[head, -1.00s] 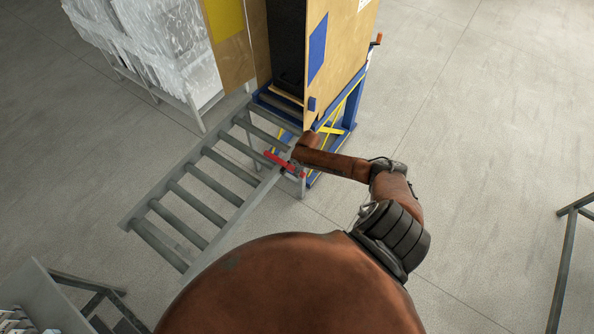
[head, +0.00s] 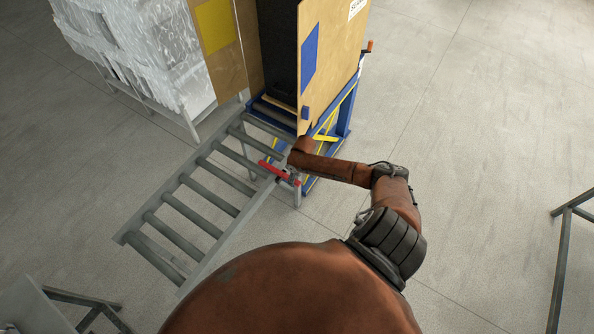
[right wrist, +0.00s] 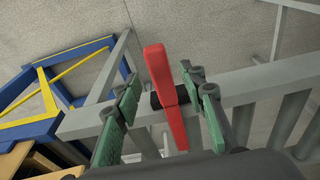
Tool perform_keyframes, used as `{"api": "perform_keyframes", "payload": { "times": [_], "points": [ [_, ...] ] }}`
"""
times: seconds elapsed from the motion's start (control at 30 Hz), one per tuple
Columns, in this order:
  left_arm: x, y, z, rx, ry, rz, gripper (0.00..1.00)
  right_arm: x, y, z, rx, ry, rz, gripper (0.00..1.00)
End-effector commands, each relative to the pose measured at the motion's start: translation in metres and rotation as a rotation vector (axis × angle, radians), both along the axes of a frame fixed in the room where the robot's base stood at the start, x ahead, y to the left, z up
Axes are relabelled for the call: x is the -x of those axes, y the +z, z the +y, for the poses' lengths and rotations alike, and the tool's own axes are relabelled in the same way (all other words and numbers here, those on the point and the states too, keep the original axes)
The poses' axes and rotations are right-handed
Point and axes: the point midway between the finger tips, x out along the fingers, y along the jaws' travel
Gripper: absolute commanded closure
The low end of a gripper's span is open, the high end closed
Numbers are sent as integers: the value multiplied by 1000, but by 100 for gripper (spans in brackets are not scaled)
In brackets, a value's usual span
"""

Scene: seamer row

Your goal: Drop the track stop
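The track stop appears as a red bar (head: 272,169) on the near side rail of the roller track, close to the wooden crate. In the right wrist view the red bar (right wrist: 163,88) runs up the middle, with a dark block behind it on the grey rail. My right gripper (right wrist: 163,105) is open, its green-padded fingers on either side of the bar. In the head view my right forearm partly hides the gripper. My left gripper is not in view.
The grey roller track (head: 190,213) slopes across the left and is empty. A tall wooden crate (head: 340,50) stands in a blue and yellow frame (head: 345,110) at its far end. A plastic-wrapped load (head: 140,50) stands upper left.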

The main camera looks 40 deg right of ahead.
Motion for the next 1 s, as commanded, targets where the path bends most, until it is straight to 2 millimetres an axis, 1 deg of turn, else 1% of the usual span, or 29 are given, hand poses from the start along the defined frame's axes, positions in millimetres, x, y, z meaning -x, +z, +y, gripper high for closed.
{"api": "perform_keyframes", "payload": {
  "times": [0.03, 0.2, 0.4, 0.6, 1.0],
  "points": [
    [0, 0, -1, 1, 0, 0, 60, 1, 12, -2, 2, 3, -2, 62],
    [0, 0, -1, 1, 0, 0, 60, 7, 48, -3, 2, 3, -2, 62],
    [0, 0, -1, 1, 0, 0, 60, 12, 80, -4, 2, 1, -1, 62],
    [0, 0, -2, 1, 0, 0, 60, 14, 92, -4, 0, 0, -1, 62],
    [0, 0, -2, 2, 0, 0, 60, 14, 93, -4, 0, 0, -1, 62]
  ]
}}
